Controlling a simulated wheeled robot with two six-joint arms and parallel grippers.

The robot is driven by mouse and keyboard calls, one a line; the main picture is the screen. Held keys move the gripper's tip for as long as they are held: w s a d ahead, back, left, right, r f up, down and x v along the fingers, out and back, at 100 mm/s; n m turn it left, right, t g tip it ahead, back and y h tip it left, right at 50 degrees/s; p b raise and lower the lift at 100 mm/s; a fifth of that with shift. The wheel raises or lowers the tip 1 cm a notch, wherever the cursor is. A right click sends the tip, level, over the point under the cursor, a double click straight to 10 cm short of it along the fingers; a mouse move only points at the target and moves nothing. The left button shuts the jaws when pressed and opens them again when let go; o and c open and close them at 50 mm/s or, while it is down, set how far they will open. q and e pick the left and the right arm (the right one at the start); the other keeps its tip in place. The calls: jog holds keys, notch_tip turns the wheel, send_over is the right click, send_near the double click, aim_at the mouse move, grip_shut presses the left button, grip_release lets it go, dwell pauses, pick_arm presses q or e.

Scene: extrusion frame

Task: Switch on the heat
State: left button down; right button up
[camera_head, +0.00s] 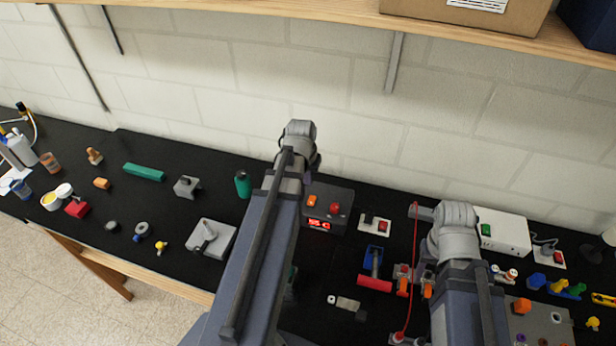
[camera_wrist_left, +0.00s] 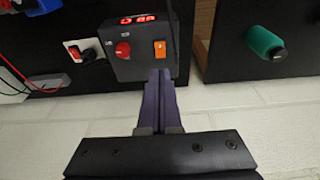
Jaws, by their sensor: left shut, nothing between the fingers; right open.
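A dark control box (camera_head: 343,191) stands on the black bench near the wall. It has an orange rocker switch (camera_head: 311,200), a red knob (camera_head: 335,208) and a lit red display (camera_head: 319,224). In the left wrist view the box (camera_wrist_left: 130,68) shows its orange switch (camera_wrist_left: 160,48), red knob (camera_wrist_left: 123,50) and display (camera_wrist_left: 138,19). My left gripper (camera_wrist_left: 162,74) is shut and empty, its fingertips at the box edge close to the switch. I cannot tell whether they touch. In the head view my left gripper is hidden by its arm.
A green cylinder (camera_head: 243,184) stands left of the box. A grey plate device (camera_head: 208,240) lies at the front left. A white box (camera_head: 503,233) and several small parts crowd the right side.

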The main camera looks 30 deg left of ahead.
aim_at(313, 196)
pick_arm(q)
jog(key=shift+w+a+r+t, duration=0.15)
jog(key=shift+w+t, duration=0.15)
jog(key=shift+w, duration=0.5)
jog(key=b+x, duration=1.3)
jog(key=shift+a+f, duration=0.1)
jog(key=shift+f, duration=0.2)
jog(key=shift+w+f, duration=0.1)
jog(key=shift+f, duration=0.15)
